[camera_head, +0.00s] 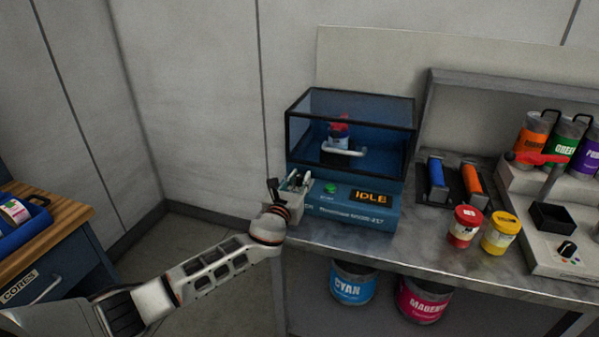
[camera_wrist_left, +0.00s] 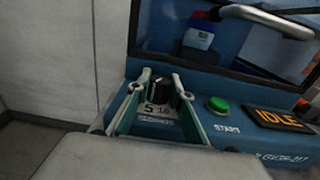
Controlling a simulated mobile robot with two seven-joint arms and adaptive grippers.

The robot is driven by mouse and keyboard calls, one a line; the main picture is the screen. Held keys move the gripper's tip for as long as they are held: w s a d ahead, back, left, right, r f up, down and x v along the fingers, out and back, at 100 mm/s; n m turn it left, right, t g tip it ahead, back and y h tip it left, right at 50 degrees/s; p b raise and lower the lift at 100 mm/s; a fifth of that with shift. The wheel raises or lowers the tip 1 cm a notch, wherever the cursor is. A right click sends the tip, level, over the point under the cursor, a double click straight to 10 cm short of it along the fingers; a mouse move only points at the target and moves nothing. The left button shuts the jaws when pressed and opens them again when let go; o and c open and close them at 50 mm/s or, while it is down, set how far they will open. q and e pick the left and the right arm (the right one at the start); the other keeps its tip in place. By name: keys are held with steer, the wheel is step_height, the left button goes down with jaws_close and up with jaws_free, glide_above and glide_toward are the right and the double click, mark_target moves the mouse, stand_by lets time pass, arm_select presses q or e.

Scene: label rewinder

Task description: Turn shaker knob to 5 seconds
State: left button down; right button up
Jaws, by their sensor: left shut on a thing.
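The blue shaker (camera_head: 345,203) stands on the bench with its dark-framed clear lid down. Its display (camera_head: 371,197) reads IDLE, and a green START button (camera_head: 330,188) sits left of it. In the left wrist view, the dark shaker knob (camera_wrist_left: 158,90) is at the machine's left front, with the numbers 5 and 10 printed by it. I cannot tell clearly which number its pointer faces. My left gripper (camera_head: 294,181) is shut on the knob, one finger on each side, and hides it in the head view. My right gripper is not in view.
A can with a red top (camera_head: 339,135) is inside the shaker behind a white handle. Red (camera_head: 465,226) and yellow (camera_head: 501,233) pots stand to the right on the bench. Cyan (camera_head: 353,284) and magenta (camera_head: 424,299) cans stand below. The floor left of the bench is clear.

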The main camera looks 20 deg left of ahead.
arm_select(q)
steer(key=shift+n+y, duration=1.1)
steer(key=shift+y, duration=1)
steer(key=c, duration=2)
jaws_free()
steer(key=shift+c, duration=0.2)
steer(key=v, duration=1.2)
steer(key=shift+r, duration=0.2)
